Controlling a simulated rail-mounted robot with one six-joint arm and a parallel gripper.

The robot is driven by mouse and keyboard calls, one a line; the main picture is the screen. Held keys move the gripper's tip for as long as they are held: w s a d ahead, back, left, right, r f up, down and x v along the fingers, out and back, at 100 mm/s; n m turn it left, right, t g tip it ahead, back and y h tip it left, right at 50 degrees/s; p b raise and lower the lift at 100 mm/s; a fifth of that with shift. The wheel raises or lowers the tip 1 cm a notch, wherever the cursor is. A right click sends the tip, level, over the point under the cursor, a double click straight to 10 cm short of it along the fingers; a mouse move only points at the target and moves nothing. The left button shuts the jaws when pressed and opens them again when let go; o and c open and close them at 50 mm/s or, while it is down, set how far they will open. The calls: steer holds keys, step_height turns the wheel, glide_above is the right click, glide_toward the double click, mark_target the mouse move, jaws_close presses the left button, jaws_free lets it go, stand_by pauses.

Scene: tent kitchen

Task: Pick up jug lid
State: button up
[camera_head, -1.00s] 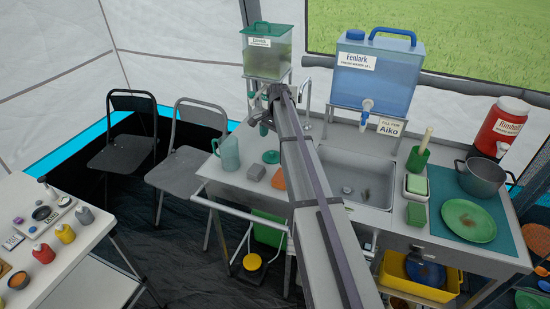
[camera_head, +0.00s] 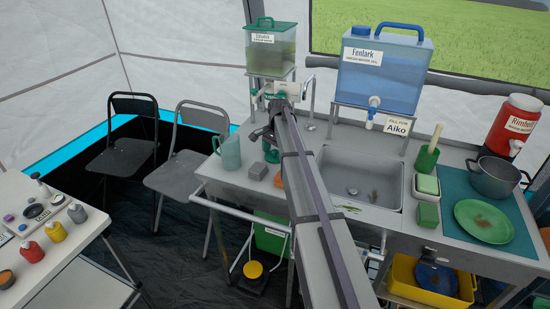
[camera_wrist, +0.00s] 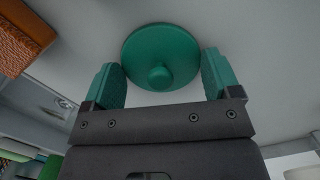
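The jug lid is a round teal disc with a central knob (camera_wrist: 160,52), lying on the grey counter in the wrist view. My gripper (camera_wrist: 161,72) is open, with one teal finger on each side of the lid's near part. A gap shows between the lid and each finger, and nothing is held. In the head view my gripper (camera_head: 270,151) is low over the counter, right of the blue-green jug (camera_head: 229,152). There, teal finger and lid are hard to tell apart, and my arm hides part of the spot.
A grey block (camera_head: 257,171) and an orange brick (camera_head: 278,180) are close in front of my gripper; the brick also shows in the wrist view (camera_wrist: 20,38). The green-lidded water tank (camera_head: 270,50) stands behind. The sink (camera_head: 360,180) is to the right.

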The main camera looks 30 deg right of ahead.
steer(key=c, duration=0.4)
steer(key=shift+o, duration=0.2)
